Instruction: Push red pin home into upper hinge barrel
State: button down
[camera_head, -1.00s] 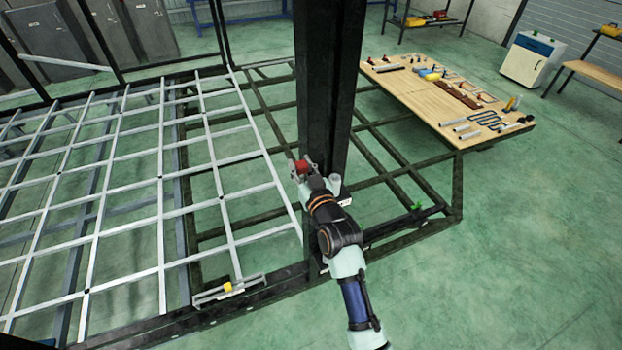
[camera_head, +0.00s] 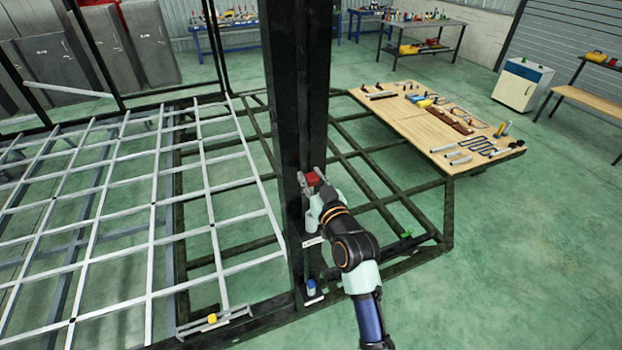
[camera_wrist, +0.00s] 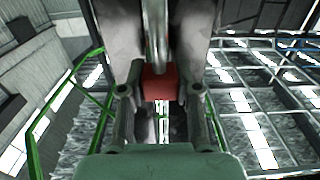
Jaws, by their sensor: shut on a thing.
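The red pin (camera_head: 312,179) shows as a small red block at the front of the black post (camera_head: 298,90). In the wrist view the red part of the pin (camera_wrist: 160,83) sits between the two fingers of my gripper (camera_wrist: 160,92). A grey vertical rod or tube rises from the red part in the middle of the wrist view. My gripper also shows in the head view (camera_head: 313,187), shut on the red pin close to the post. The hinge barrel cannot be clearly told apart here, and how deep the pin sits cannot be seen.
A wooden table (camera_head: 400,110) with tools and bars stands at the back right. A light metal grid (camera_head: 130,215) lies on the left. A blue-topped piece (camera_head: 311,287) sits low on the post. The dark chassis frame (camera_head: 395,190) spreads behind my arm.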

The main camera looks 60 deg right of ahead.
jog(key=shift+f+b, duration=1.95)
jog(key=shift+f, duration=0.6)
jog(key=shift+f+b, duration=3.35)
jog(key=shift+f, duration=0.25)
jog(key=c, duration=0.7)
grip_release()
jog(key=shift+r, duration=0.1)
jog(key=shift+c, duration=0.2)
jog(key=shift+s, duration=0.1)
jog(key=v, duration=1.2)
